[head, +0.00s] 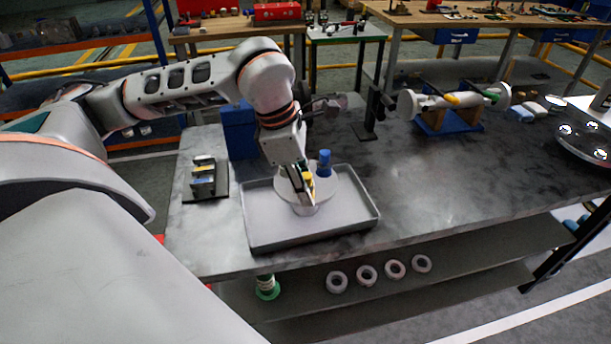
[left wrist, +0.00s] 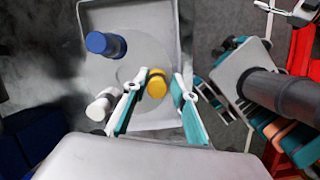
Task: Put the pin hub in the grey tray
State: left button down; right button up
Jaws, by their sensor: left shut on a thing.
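The pin hub (head: 321,187) is a pale grey round disc with upright pins. A blue pin (head: 324,160) and a yellow pin (head: 308,177) show in the head view; the left wrist view shows the blue pin (left wrist: 105,44), the yellow pin (left wrist: 157,87) and a white pin (left wrist: 99,108). My left gripper (head: 304,183) points down and is shut on the hub at its yellow pin, with a finger on each side in the left wrist view (left wrist: 158,80). The hub is over the grey tray (head: 266,226), within its outline; I cannot tell whether it touches the floor. My right gripper is not in view.
A blue box (head: 239,130) stands behind the tray, and a small block fixture (head: 203,178) lies left of it. A black stand (head: 370,115) and a shaft on a blue cradle (head: 450,118) are farther back. The table right of the tray is clear. White rings (head: 367,275) lie on the lower shelf.

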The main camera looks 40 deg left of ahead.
pick_arm(q)
jog(key=shift+w, duration=0.1)
jog(key=c, duration=1.6)
grip_release()
jog(key=shift+r, duration=0.4)
jog(key=p+v, duration=0.1)
jog(key=v, duration=1)
jog(key=shift+s+r, duration=0.2)
jog(key=shift+s, duration=0.05)
